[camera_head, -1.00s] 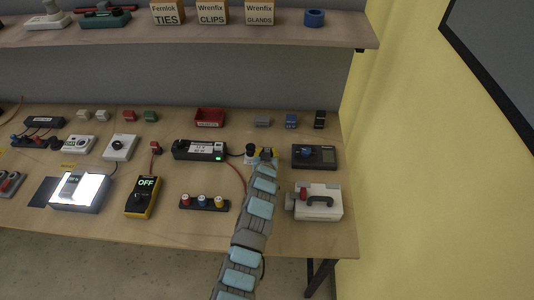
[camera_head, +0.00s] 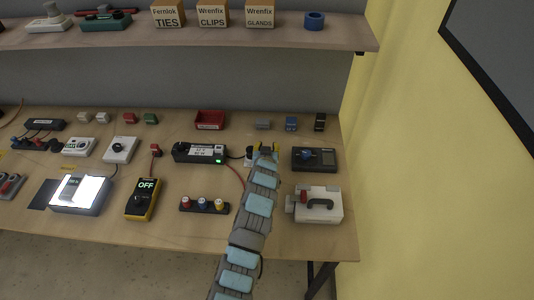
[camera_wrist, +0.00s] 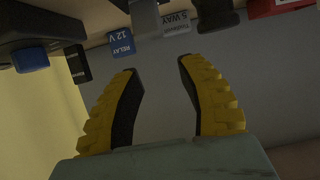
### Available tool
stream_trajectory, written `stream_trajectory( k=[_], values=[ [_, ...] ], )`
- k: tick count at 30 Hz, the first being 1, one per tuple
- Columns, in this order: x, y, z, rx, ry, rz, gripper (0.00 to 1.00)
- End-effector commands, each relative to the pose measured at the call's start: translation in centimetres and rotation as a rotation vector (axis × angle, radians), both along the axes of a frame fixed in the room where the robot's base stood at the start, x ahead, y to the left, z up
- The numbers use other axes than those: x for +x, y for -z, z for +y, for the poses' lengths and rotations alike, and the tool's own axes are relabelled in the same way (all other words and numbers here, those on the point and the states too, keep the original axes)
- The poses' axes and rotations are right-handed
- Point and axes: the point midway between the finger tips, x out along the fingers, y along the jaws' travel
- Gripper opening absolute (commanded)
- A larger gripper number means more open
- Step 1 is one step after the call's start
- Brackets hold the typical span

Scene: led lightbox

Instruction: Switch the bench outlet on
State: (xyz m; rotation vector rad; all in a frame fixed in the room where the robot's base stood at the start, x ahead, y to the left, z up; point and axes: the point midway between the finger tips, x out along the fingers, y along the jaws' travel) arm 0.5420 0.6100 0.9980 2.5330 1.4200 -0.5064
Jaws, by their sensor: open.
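My gripper (camera_head: 265,148) is above the back right of the bench, its yellow fingers apart with nothing between them. It also shows open in the wrist view (camera_wrist: 163,100). A long black unit (camera_head: 190,152) with a white label and a lit green spot at its right end lies just left of my gripper; I cannot tell for sure that it is the bench outlet. A small dark and white item (camera_head: 249,155) stands between them, partly hidden by my gripper. No outlet switch is visible in the wrist view.
A black device with a blue knob (camera_head: 328,158) is right of my gripper; a white case (camera_head: 330,208) is nearer. Behind stand a red bin (camera_head: 209,124) and a blue relay box (camera_head: 291,123), also upside down in the wrist view (camera_wrist: 121,44). A shelf (camera_head: 340,36) overhangs the back.

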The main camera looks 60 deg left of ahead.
Motion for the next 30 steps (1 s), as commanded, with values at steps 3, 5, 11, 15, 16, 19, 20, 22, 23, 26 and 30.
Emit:
stream_trajectory(
  k=[3, 5, 11, 15, 16, 19, 20, 22, 23, 26, 30],
  values=[
    [0.0, -2.3, 0.0, 0.003, -0.001, 0.0, 0.39],
    [0.0, -3.1, 0.0, 0.004, 0.001, 0.0, 0.39],
    [0.0, -5.1, 0.0, 0.001, 0.0, 0.0, 0.39],
    [0.0, -5.5, 0.0, 0.0, 0.0, 0.001, 0.39],
    [0.0, -5.5, 0.0, 0.0, 0.0, 0.001, 0.39],
    [0.0, -5.5, 0.0, 0.0, 0.0, 0.001, 0.39],
    [0.0, -5.5, 0.0, 0.0, 0.0, 0.001, 0.39],
    [0.0, -5.5, 0.0, -0.001, -0.001, 0.002, 0.39],
    [0.0, -5.5, 0.0, -0.001, -0.001, 0.002, 0.39],
    [0.0, -5.5, 0.0, -0.001, -0.001, 0.002, 0.39],
    [0.0, -5.5, 0.0, -0.001, -0.001, 0.002, 0.39]
  ],
)
